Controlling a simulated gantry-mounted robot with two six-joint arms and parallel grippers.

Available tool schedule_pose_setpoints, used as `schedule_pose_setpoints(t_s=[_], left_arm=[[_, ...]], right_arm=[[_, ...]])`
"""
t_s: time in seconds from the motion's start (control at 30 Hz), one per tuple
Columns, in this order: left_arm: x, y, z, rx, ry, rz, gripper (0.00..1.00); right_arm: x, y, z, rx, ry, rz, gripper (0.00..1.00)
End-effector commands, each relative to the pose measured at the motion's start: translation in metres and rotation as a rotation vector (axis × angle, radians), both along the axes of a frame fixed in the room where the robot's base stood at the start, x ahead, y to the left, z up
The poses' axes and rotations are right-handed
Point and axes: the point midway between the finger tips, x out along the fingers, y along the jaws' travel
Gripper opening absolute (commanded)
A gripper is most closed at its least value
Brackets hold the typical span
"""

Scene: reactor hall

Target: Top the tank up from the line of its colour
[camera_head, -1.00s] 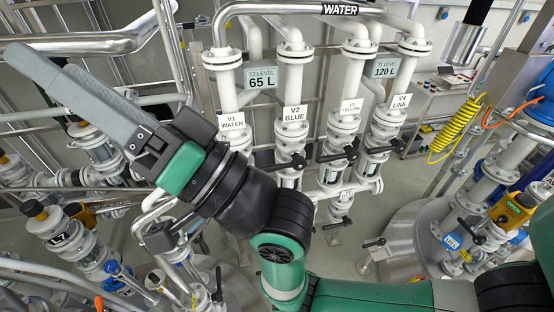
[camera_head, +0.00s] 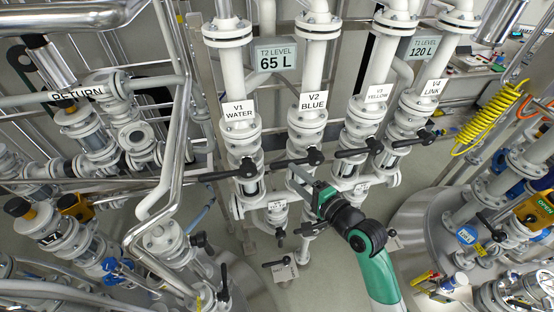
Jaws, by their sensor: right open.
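Four white vertical lines carry labelled valves: V1 WATER (camera_head: 239,110), V2 BLUE (camera_head: 313,101), V3 YELLOW (camera_head: 376,95) and V4 LINK (camera_head: 433,88). Their black levers, including the V2 lever (camera_head: 290,162) and V1 lever (camera_head: 225,173), lie crosswise to the pipes. One display (camera_head: 276,60) reads T2 LEVEL 65 L; a second display (camera_head: 422,48) reads 120 L. My right gripper (camera_head: 300,177) is open, its fingers close below the V2 lever; contact cannot be told. My left gripper is out of view. The tank's colour cannot be told.
A rounded metal tank (camera_head: 415,222) stands at the right. A RETURN pipe (camera_head: 85,100) and several pipes with yellow-handled valves crowd the left. A yellow coiled hose (camera_head: 490,118) hangs at the right. Some grey floor (camera_head: 330,268) shows below the valves.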

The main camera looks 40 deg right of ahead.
Motion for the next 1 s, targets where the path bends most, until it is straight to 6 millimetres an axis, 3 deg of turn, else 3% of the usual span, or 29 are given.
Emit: schedule_pose_setpoints(t_s=[0.3,0.5,0.87,1.0], left_arm=[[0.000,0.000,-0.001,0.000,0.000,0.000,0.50],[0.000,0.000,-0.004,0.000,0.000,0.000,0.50],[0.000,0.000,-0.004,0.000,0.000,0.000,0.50],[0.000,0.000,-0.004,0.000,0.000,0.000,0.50]], right_arm=[[0.068,-0.006,-0.011,-0.002,0.000,0.002,0.58],[0.094,-0.009,-0.017,-0.002,-0.001,0.002,0.58],[0.101,-0.010,-0.017,-0.002,-0.002,0.001,0.58],[0.101,-0.010,-0.017,-0.002,-0.001,0.001,0.33]])
